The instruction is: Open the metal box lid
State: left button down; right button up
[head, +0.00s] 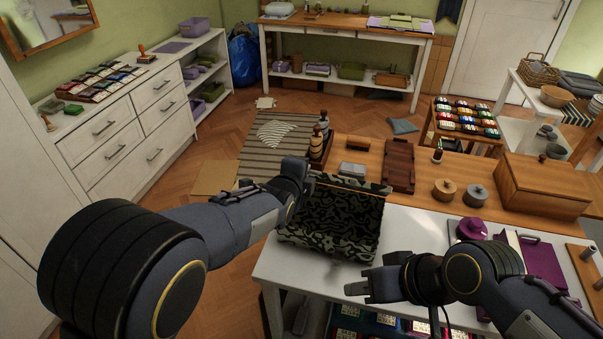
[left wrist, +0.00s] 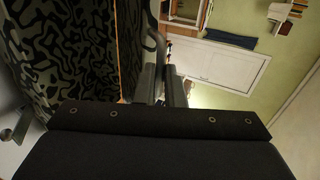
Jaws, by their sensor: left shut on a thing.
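The metal box (head: 330,228) has a dark green and black camouflage pattern and stands at the left edge of the white table. Its lid (head: 352,184) is raised at the far side, and the dark patterned interior shows. My left gripper (head: 304,172) is at the raised lid's left end. In the left wrist view, the left fingers (left wrist: 168,88) are close together at a thin grey curved bar (left wrist: 156,45), beside a camouflage surface (left wrist: 70,50). The exact contact is partly hidden. My right gripper (head: 358,284) is empty, with its fingers apart, right of the box's near corner.
A large wooden box (head: 540,188) is at the right. Some white tabletop (head: 415,228) is clear.

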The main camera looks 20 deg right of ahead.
pick_arm(q)
jog(key=shift+w+r, duration=0.15)
jog(key=shift+w+d+r+p, duration=0.45)
jog(key=shift+r+p, duration=0.25)
jog(key=shift+p, duration=0.4)
jog(key=shift+w+d+r+g+y+p, duration=0.1)
jog(key=shift+w+d+g+y+p, duration=0.2)
jog(key=shift+w+p, duration=0.15)
jog(key=shift+r, duration=0.1)
jog(key=shift+w+d+r+p, duration=0.25)
jog(key=shift+w+r+p, duration=0.15)
jog(key=shift+p, duration=0.4)
jog(key=shift+w+d+r+p, duration=0.25)
jog(key=shift+w+d+p, duration=0.1)
jog(key=shift+p, duration=0.25)
jog(key=shift+w+g, duration=0.15)
jog(key=shift+g, duration=0.15)
jog(key=shift+d, duration=0.1)
